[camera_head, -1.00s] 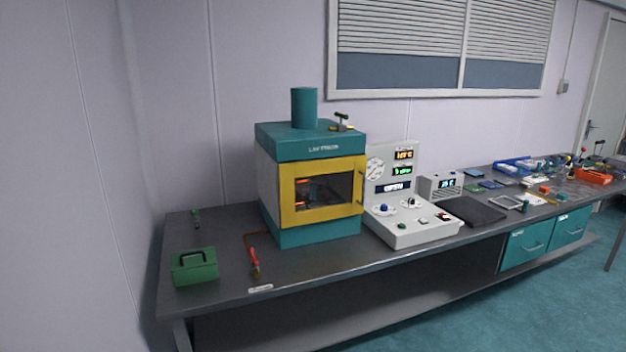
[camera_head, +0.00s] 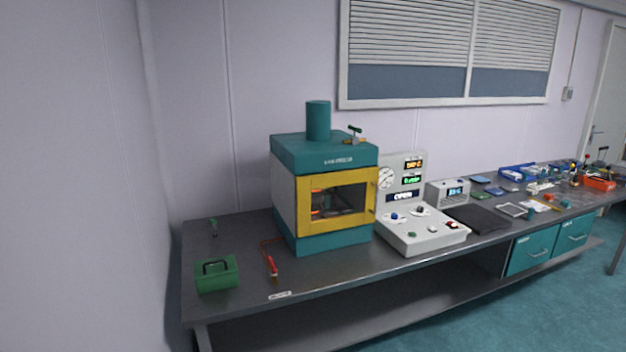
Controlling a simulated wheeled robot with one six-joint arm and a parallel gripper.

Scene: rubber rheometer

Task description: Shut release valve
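A teal press (camera_head: 325,155) with a yellow-framed window door (camera_head: 303,207) stands on the dark bench. On its top right sits a small brass valve (camera_head: 355,141) with a dark T-shaped handle (camera_head: 354,129). It may be the release valve; whether it is open or shut is too small to tell. A red-handled tool (camera_head: 271,264) lies on the bench at the press's front left, with a thin red line running back toward the press. My gripper is not in view.
A grey control console (camera_head: 424,234) stands right of the press. Trays and small items crowd the far right. The floor in front is clear.

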